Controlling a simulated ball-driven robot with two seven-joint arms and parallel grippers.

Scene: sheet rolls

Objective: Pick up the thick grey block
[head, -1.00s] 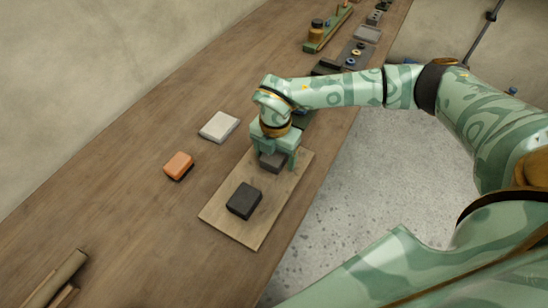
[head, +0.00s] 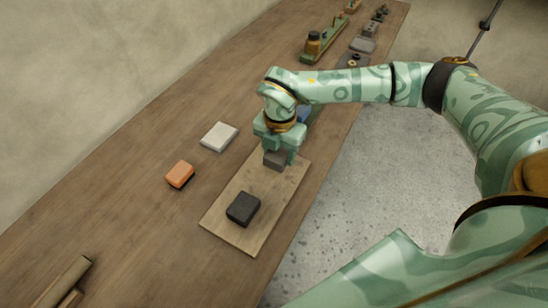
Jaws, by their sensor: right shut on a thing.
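The thick grey block (head: 275,159) is between the fingers of my right gripper (head: 277,153), over the far end of a wooden board (head: 232,231). My right gripper points down and is shut on the block. The upper part of the block is hidden by the fingers. I cannot tell for sure whether its underside is clear of the board. My left gripper is not in view.
A black block (head: 243,208) lies on the near part of the board. An orange block (head: 180,174) and a white block (head: 219,137) lie to the left. A green rack (head: 325,38) stands far back. The bench's left side is mostly clear.

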